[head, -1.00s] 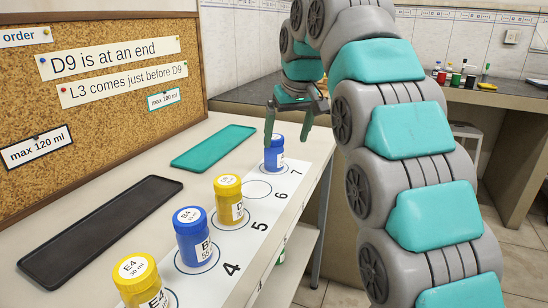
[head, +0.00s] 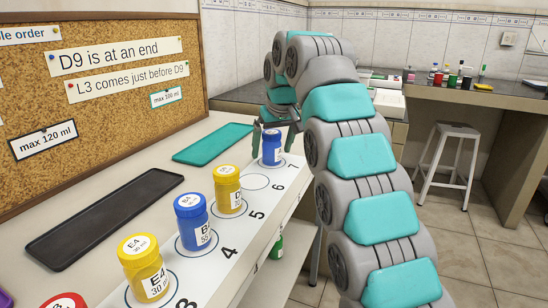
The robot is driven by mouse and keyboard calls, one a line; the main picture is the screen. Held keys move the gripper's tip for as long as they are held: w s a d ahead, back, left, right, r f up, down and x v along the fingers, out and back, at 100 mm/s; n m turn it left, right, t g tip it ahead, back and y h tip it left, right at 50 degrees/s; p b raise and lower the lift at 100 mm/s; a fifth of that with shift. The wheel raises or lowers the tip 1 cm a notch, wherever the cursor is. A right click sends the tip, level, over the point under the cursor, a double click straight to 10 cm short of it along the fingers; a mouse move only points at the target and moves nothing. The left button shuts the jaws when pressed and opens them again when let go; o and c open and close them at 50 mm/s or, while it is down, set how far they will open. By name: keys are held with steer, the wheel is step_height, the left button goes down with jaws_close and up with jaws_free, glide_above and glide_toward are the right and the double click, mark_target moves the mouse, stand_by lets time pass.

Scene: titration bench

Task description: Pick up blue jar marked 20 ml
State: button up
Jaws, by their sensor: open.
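A blue jar (head: 271,149) stands upright at the far end of the numbered strip (head: 252,255), by the 7. Its label is too small to read. My gripper (head: 274,143) is open at this jar, one finger showing on each side of it in the picture. Whether the fingers touch it I cannot tell. A second blue jar (head: 190,232) stands by the 4; its label begins with B and seems to read 55.
Yellow jars stand by the 5 (head: 227,198) and nearer me, the E4 jar (head: 147,282). A red lid (head: 62,301) shows at the lower left. A black tray (head: 95,222) and a teal tray (head: 214,143) lie empty beside the strip. A corkboard (head: 100,100) stands behind them.

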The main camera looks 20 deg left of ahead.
steer(key=shift+w+a+f, duration=0.15)
steer(key=shift+f, duration=0.4)
steer(key=shift+c, duration=0.3)
steer(key=c, duration=1.4)
steer(key=shift+r, duration=0.15)
